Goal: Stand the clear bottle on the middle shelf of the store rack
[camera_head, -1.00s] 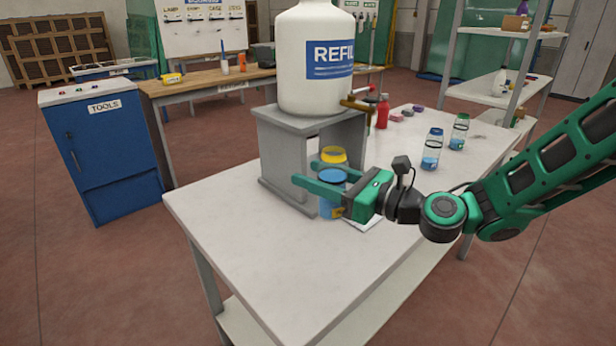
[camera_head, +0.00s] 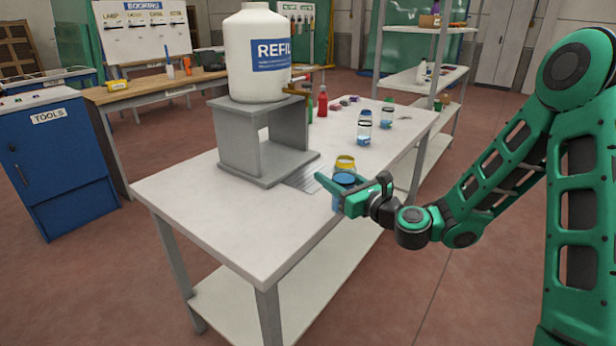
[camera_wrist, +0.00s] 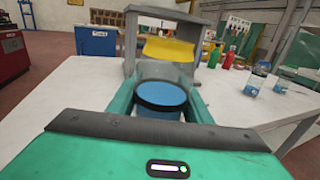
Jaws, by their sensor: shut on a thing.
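My gripper (camera_head: 345,190) is shut on a clear bottle with a yellow top (camera_head: 345,162) and blue liquid inside. I hold it upright at the table's right edge, clear of the grey stand. The store rack (camera_head: 376,45) stands at the back right. Its middle shelf (camera_head: 440,76) carries a white bottle (camera_head: 421,72) and small items, with some bare room.
A white REFILL jug (camera_head: 257,55) with a tap stands on a grey stand (camera_head: 235,150) on the white table (camera_head: 200,205). Two more bottles with blue liquid (camera_head: 364,128) (camera_head: 388,112) and a red bottle (camera_head: 322,102) stand farther back. A blue tool cabinet (camera_head: 60,165) is at left.

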